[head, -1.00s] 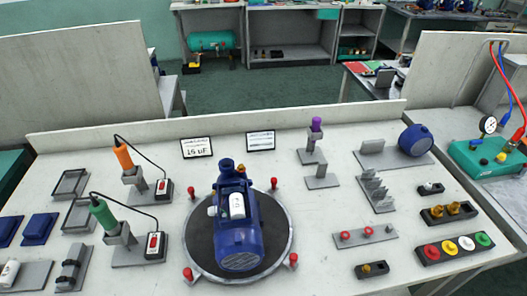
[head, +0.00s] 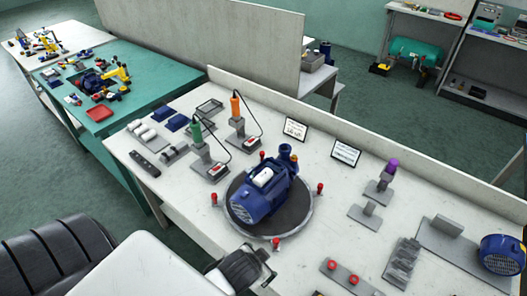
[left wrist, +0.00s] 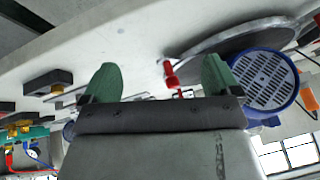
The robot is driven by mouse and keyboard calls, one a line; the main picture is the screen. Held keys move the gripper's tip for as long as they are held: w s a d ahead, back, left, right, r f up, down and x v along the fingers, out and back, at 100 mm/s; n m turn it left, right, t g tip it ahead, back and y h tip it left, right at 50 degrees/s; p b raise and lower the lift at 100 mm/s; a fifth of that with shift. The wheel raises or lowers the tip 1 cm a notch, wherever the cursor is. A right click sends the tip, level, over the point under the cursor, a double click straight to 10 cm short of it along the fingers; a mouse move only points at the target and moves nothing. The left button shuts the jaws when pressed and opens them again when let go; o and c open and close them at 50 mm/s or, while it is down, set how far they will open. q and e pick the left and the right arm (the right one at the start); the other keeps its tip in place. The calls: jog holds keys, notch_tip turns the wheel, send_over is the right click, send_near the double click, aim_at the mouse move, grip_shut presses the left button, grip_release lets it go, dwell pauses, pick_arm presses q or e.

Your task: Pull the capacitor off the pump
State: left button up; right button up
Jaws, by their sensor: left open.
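The blue pump (head: 262,196) lies on the round dark turntable (head: 290,222) on the white bench. The white capacitor (head: 263,177) sits on top of the pump body. In the left wrist view, the pump's grilled end cover (left wrist: 264,80) shows at the right, and the capacitor is not visible. My left gripper (head: 256,268) is at the bench's front edge, just in front of the turntable and apart from the pump. In the left wrist view its green fingers (left wrist: 160,80) are spread with nothing held between them. My right gripper is not in view.
Red knobs (head: 277,243) stand around the turntable rim. Green (head: 197,130) and orange (head: 235,104) handled tools stand in holders behind left. A purple-topped stand (head: 388,172), grey rack (head: 401,262) and red-button plate (head: 342,275) are to the right.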

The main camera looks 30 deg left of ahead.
pick_arm(q)
jog(key=w+d+r+m+t+h, duration=0.15)
jog(key=w+r+m+t, duration=0.5)
jog(key=w+r, duration=0.65)
jog(key=w+d+r+m+t+h+p, duration=0.1)
jog(key=w+d+r+m+h, duration=0.2)
jog(key=d+r+m+h, duration=0.25)
jog(key=w+d+r+m+h+p, duration=0.1)
jog(key=w+d+r+m+h, duration=0.25)
jog(key=m+h, duration=0.45)
jog(key=m+g+y, duration=1.4)
send_over(262, 174)
notch_tip(262, 174, down, 4)
jog(key=shift+w+f+p, duration=0.1)
jog(key=shift+p, duration=0.3)
jog(key=shift+f+b, duration=0.95)
jog(key=shift+f, duration=0.6)
jog(key=shift+f+b, duration=0.65)
jog(key=shift+f, duration=0.3)
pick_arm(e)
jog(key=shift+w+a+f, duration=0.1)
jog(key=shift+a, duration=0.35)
